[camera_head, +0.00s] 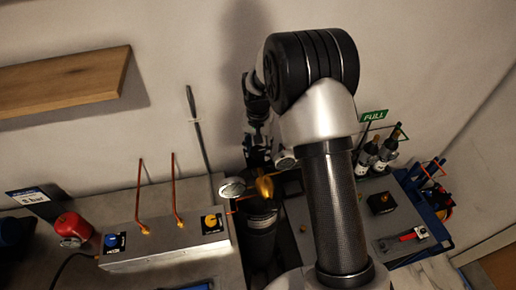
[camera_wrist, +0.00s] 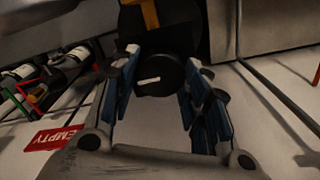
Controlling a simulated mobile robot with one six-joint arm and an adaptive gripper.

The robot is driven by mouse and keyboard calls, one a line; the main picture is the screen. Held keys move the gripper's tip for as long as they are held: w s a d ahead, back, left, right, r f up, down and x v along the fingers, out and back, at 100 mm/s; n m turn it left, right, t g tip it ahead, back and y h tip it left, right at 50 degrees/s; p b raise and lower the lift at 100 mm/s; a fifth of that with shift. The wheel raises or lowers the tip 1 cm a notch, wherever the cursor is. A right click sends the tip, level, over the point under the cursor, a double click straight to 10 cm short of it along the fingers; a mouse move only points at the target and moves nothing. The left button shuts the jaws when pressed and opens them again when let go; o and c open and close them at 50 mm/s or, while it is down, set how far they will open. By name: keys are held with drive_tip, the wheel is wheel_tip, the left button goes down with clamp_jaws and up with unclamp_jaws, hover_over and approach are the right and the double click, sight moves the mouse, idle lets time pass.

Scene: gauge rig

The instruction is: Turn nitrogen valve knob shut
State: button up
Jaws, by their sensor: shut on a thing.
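A round black knob (camera_wrist: 158,80) with a short white mark on its face lies between the blue-padded fingers of my gripper (camera_wrist: 162,60) in the wrist view. I take it to be the nitrogen valve knob; no label on it can be read. The fingers are shut on its two sides. In the head view my gripper (camera_head: 258,138) points down above a dark cylinder (camera_head: 262,232) with a brass fitting (camera_head: 265,187). The knob cannot be made out there, hidden by the gripper and the dark parts around it.
A round gauge (camera_head: 232,188) sits left of the fitting. A grey box (camera_head: 165,252) carries a blue knob (camera_head: 111,241), a yellow knob (camera_head: 211,221) and copper pipes. Bottles (camera_head: 381,152) and a green FULL sign (camera_head: 374,115) stand right. A red EMPTY sign (camera_wrist: 55,138) shows in the wrist view.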

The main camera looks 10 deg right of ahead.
sight(258, 150)
idle(0.5)
drive_tip(key=o, duration=1.1)
drive_tip(key=shift+c, duration=0.2)
drive_tip(key=shift+r, duration=0.1)
wheel_tip(258, 150, up, 12)
